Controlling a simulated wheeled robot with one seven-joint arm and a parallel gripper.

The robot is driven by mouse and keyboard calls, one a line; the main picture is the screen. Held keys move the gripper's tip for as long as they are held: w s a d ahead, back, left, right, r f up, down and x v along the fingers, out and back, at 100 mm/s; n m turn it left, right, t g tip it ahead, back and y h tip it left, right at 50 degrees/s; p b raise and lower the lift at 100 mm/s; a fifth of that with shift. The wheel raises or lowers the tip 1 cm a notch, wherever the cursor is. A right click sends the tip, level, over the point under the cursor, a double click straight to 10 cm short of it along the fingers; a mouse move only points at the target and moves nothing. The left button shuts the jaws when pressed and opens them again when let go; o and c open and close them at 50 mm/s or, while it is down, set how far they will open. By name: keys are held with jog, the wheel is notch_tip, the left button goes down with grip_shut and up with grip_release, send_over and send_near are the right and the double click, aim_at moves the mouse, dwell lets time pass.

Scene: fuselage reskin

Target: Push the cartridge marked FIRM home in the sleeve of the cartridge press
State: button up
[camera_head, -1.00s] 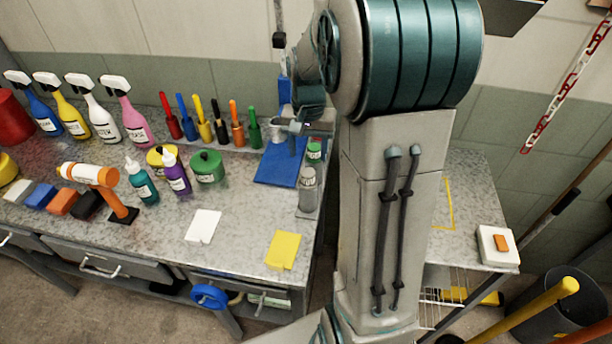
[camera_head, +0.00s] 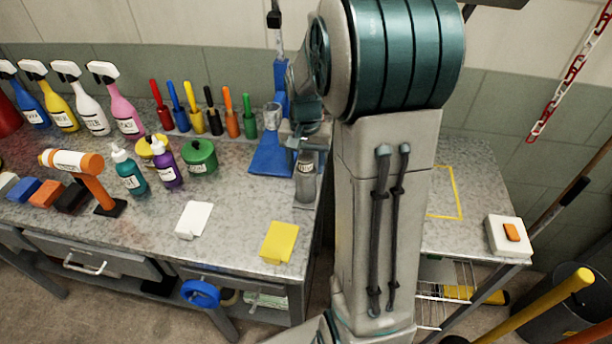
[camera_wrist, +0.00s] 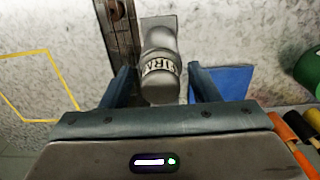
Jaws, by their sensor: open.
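A grey cylindrical cartridge (camera_head: 305,185) with a pale label stands at the right edge of the bench. In the wrist view the cartridge (camera_wrist: 160,50) lies between the fingers of my gripper (camera_wrist: 158,80). The label there is only partly readable, so I cannot confirm the marking. My gripper (camera_head: 305,138) is open, just above and behind this cartridge in the head view, with a visible gap to each finger in the wrist view. The blue press (camera_head: 268,158) stands left of it, with a grey, cup-like sleeve (camera_head: 272,116) over its base. I cannot see into the sleeve.
White (camera_head: 193,220) and yellow (camera_head: 279,242) pads lie at the front. A side table (camera_head: 455,225) with a yellow outline lies across a gap on the right.

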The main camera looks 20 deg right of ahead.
jog(key=c, duration=0.8)
jog(key=shift+r+p, duration=3.75)
jog(key=shift+r, duration=1.45)
notch_tip(320, 180, up, 3)
jog(key=shift+p, duration=1)
